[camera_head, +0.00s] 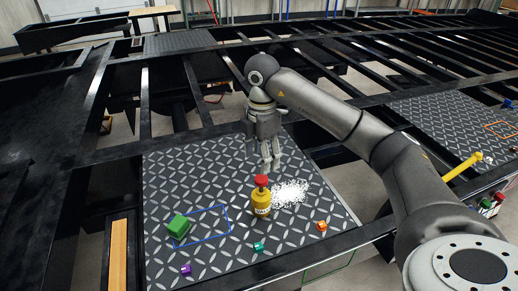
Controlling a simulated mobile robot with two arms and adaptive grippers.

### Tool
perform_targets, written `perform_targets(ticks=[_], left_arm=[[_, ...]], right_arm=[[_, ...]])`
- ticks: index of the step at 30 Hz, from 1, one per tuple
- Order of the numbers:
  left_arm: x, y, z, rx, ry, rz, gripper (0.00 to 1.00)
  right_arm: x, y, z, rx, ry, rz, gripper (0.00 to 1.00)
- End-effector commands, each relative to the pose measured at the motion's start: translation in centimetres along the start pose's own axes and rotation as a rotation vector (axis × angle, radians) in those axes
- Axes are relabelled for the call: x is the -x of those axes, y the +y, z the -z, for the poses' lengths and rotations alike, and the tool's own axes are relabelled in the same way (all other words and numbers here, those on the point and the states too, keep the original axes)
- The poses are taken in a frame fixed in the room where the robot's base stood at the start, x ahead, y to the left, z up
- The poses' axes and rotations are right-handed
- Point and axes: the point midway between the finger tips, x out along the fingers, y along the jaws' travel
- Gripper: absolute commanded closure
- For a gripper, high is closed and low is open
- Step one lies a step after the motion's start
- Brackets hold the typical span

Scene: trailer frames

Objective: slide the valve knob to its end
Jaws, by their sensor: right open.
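A yellow valve body with a red knob (262,181) on top stands upright on the diamond-plate panel (165,255). The yellow body (261,203) carries a dark label that is too small to read. My right gripper (270,163) hangs from above, fingers pointing down, just above and behind the red knob. Its fingers are open and empty, and I see a small gap between them and the knob, though contact is hard to judge. My left gripper is not in view.
White granules (291,193) lie right of the valve. A green block (179,226) sits by a blue outlined rectangle (226,232). Small purple (186,269), teal (258,247) and orange (321,226) pieces lie along the front. Black frame beams surround open gaps. A yellow handle (462,167) is at right.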

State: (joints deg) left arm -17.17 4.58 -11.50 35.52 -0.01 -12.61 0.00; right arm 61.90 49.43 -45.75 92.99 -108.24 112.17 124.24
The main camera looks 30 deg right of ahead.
Motion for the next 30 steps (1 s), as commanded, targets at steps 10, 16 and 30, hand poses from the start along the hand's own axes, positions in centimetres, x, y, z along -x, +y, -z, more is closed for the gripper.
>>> perform_targets(ticks=[10, 16, 30], left_arm=[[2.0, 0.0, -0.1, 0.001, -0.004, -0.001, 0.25], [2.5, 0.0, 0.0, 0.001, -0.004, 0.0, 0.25], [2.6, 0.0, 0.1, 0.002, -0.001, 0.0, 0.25]], right_arm=[[-6.1, -0.2, 0.1, 0.003, 0.002, 0.006, 0.41], [-8.5, -0.1, 0.1, 0.005, 0.004, 0.002, 0.41], [-9.3, -0.1, 0.1, 0.005, 0.003, 0.0, 0.5]])
